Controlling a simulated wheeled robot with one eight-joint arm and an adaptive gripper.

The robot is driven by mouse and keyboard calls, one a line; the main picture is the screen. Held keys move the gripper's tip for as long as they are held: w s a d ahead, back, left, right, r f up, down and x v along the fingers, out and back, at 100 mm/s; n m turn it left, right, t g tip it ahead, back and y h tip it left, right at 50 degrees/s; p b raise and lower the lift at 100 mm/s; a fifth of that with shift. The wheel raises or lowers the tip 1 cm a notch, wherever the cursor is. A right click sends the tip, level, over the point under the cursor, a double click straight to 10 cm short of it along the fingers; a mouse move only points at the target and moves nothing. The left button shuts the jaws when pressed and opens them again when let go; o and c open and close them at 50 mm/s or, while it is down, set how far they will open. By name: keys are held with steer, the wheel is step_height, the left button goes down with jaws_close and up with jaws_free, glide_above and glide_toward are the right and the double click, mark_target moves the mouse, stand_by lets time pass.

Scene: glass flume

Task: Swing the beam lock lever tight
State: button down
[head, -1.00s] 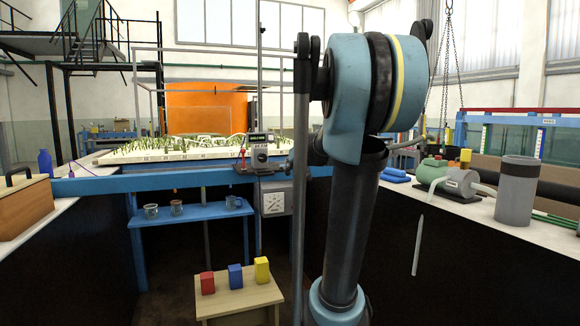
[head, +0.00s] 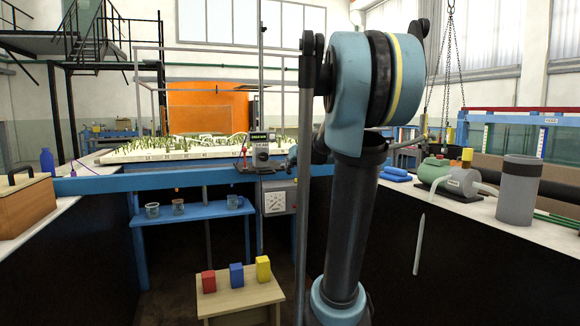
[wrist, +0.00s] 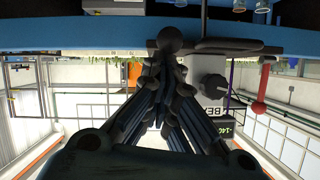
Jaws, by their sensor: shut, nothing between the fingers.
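A blue beam (head: 110,184) crosses the flume in the head view. A grey box with a black knob and a dark display (head: 261,154) sits on it. A thin lever with a red grip (head: 243,150) stands at the box's left side. In the wrist view, which is upside down, the red grip (wrist: 260,108) hangs at the right beside the box (wrist: 207,90). My gripper (wrist: 171,42) is shut and empty, its tips close to the beam's edge, left of the box and apart from the red grip. In the head view my arm hides most of the gripper.
A planted white model bed (head: 190,148) lies behind the beam. A wooden stool (head: 240,297) with red, blue and yellow blocks stands below. A wooden box (head: 22,205) is on the left bench; a pump (head: 463,182) and grey cylinder (head: 518,190) are on the right bench.

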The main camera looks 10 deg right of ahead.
steer(key=v, duration=1.1)
steer(key=s+a+f+n+g, duration=0.1)
steer(key=s+a+f+g, duration=0.2)
steer(key=s+f, duration=0.55)
steer(key=s+a+f+g, duration=0.3)
steer(key=s+f, duration=0.4)
steer(key=f, duration=0.3)
steer(key=s+d+f+g+h, duration=0.1)
steer(key=s+d+f+g, duration=0.1)
steer(key=s+f, duration=0.5)
steer(key=s+d+f+m+g+h, duration=0.1)
steer(key=s+d+f+g+h, duration=0.1)
steer(key=s+f, duration=0.6)
steer(key=shift+s+f+g, duration=0.3)
steer(key=shift+s+g, duration=0.1)
steer(key=shift+s, duration=0.35)
steer(key=shift+a, duration=0.1)
